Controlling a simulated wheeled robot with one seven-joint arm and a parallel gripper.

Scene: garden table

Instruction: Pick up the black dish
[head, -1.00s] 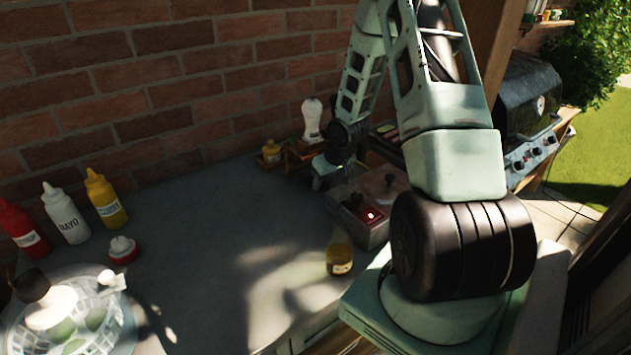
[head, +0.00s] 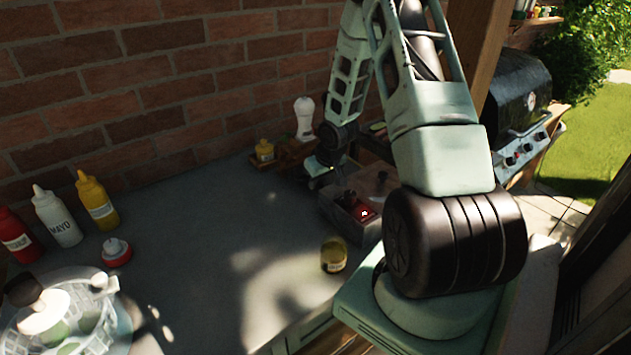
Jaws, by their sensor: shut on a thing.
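My gripper (head: 318,168) is at the far end of the table, just left of a grey box with a red panel and in front of the wooden caddy. It is small and in shadow, and its fingers are hard to make out. It is shut on a small dark thing that looks like the black dish, but its outline is lost in the shade. I cannot tell whether it is clear of the tabletop. No other black dish shows clearly.
The grey box (head: 338,209) stands close beside my gripper. A white bottle (head: 304,118) and a yellow jar (head: 264,151) are behind it. A jar (head: 334,256) stands near the front edge. Sauce bottles (head: 57,217) and a basket (head: 112,315) are left. The middle is clear.

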